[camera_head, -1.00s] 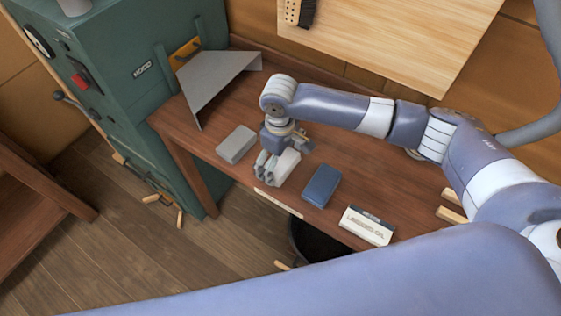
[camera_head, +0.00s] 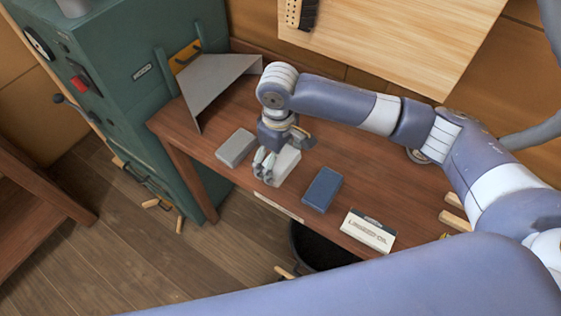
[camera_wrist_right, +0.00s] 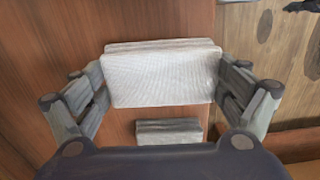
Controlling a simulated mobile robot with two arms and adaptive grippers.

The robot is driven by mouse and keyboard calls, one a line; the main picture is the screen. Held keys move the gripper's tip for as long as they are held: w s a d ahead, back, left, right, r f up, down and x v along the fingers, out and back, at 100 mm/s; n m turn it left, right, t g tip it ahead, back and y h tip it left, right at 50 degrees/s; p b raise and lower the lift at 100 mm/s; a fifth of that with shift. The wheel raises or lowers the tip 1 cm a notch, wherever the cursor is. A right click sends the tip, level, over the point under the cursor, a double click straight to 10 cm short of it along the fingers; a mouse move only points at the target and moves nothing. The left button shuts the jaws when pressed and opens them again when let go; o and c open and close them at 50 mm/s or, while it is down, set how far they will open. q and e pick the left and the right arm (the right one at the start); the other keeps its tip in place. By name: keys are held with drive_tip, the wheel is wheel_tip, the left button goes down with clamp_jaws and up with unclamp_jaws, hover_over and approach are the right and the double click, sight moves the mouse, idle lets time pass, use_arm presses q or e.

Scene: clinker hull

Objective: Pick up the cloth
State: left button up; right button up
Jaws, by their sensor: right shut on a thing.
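A folded white cloth (camera_head: 286,168) is on the wooden bench, between a grey block and a blue block. My right gripper (camera_head: 268,166) is around it in the head view, pointing down. In the right wrist view the cloth (camera_wrist_right: 163,78) lies between the two fingers of my right gripper (camera_wrist_right: 162,88), which are shut on its two ends. Whether the cloth is clear of the bench top is hard to tell. My left gripper is not in view.
A grey block (camera_head: 236,147) lies left of the cloth and a blue block (camera_head: 322,189) right of it. A labelled white box (camera_head: 368,231) stands further right. A bent grey metal sheet (camera_head: 214,84) stands behind. A dark bucket (camera_head: 318,250) is below the bench (camera_head: 218,168) edge.

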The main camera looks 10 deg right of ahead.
drive_tip(key=s+a+b, duration=0.1)
drive_tip(key=s+a, duration=0.3)
drive_tip(key=s, duration=0.2)
drive_tip(key=s+a+r+b, duration=0.1)
drive_tip(key=s+a, duration=0.2)
drive_tip(key=s, duration=0.4)
drive_tip(key=shift+a, duration=0.35)
drive_tip(key=shift+r, duration=0.1)
